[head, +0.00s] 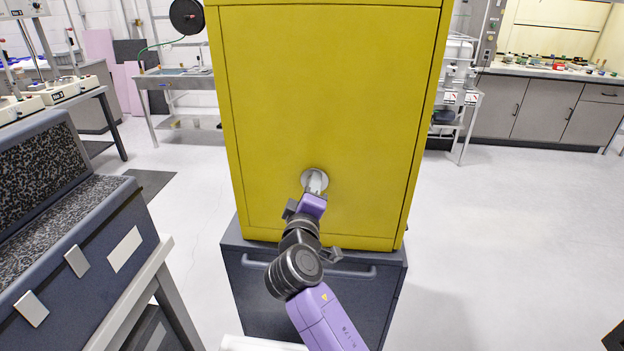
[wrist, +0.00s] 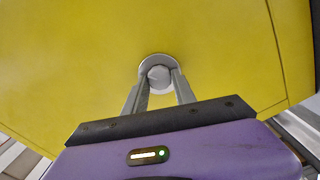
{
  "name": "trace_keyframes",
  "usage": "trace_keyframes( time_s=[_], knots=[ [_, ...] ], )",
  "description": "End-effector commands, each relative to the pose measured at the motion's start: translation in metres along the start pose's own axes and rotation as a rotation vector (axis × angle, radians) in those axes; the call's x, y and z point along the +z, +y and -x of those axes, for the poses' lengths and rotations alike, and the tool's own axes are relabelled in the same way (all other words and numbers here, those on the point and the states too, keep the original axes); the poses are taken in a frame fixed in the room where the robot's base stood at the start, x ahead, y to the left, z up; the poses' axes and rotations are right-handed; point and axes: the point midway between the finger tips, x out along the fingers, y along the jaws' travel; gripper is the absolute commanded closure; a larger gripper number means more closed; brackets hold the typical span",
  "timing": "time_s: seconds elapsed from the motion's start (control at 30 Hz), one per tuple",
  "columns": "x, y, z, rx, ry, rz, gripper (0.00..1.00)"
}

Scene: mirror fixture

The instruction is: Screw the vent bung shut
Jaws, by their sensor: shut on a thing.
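The vent bung (wrist: 159,78) is a pale grey round knob on the front of a yellow cabinet (head: 330,90). In the wrist view it sits in front of a round grey collar (wrist: 158,58) on the yellow face. My gripper (wrist: 160,84) is shut on the bung, with one finger on each side of it. I cannot tell how far the bung is screwed in.
The yellow cabinet stands on a dark grey drawer unit (head: 245,270) with a bar handle. A dark blue machine on a bench (head: 110,220) stands close on the left. The floor (head: 520,230) on the right is clear.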

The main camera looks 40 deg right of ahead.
Motion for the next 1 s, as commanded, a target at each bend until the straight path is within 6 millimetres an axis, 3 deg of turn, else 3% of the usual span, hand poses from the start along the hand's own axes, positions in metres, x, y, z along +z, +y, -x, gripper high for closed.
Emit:
trace_keyframes(
  time_s=[0.6, 1.0],
  knots=[
    [0.0000, -0.0005, 0.0008, -0.006, 0.000, 0.588, 1.00],
    [0.0011, -0.0026, 0.0009, -0.006, 0.001, 0.883, 1.00]
  ],
)
